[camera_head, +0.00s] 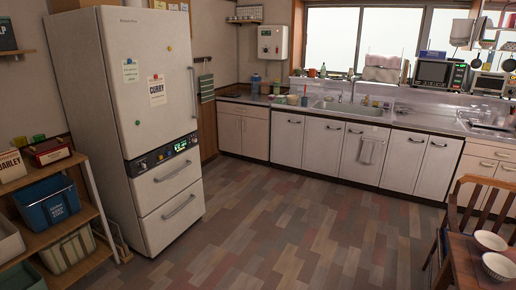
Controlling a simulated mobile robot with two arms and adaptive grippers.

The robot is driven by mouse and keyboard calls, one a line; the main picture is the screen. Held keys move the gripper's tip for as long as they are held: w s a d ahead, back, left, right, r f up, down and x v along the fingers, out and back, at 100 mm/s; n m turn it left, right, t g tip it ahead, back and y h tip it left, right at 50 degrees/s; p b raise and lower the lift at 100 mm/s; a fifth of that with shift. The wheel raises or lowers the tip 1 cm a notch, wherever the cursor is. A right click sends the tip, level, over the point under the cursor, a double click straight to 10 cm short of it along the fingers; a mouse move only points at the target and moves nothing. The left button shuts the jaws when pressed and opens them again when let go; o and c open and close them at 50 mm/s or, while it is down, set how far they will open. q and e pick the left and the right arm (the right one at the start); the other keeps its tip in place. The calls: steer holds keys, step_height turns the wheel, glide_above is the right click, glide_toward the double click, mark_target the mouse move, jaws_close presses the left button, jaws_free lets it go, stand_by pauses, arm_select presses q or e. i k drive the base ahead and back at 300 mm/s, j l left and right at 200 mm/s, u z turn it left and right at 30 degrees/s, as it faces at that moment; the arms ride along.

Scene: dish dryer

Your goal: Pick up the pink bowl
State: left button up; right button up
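Two small pale bowls sit on the wooden table at the lower right, an upper bowl (491,241) and a lower bowl (499,267). They look whitish with a faint pinkish tint, and I cannot tell which, if either, is the pink bowl. Small bowls or cups (292,100) also stand on the counter left of the sink, too small to make out clearly. Neither of my grippers is in view.
The wooden table (462,252) and a wooden chair (470,197) stand at the lower right. A white fridge (135,95) and a wooden shelf (82,222) are on the left. The counter with a sink (350,107) runs along the back. The middle floor is clear.

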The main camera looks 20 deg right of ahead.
mark_target(486, 241)
steer(key=i+l+z, duration=0.25)
steer(key=i+z, duration=0.15)
steer(key=i+l+z, duration=0.1)
steer(key=i+z, duration=0.3)
steer(key=i+j+z, duration=0.1)
steer(key=i+z, duration=0.3)
steer(key=i, duration=0.15)
steer(key=i+j+z, duration=0.2)
steer(key=i+z, duration=0.65)
steer(key=i+j+z, duration=0.25)
steer(key=z, duration=0.2)
steer(key=i+j+z, duration=0.75)
steer(key=z, duration=0.15)
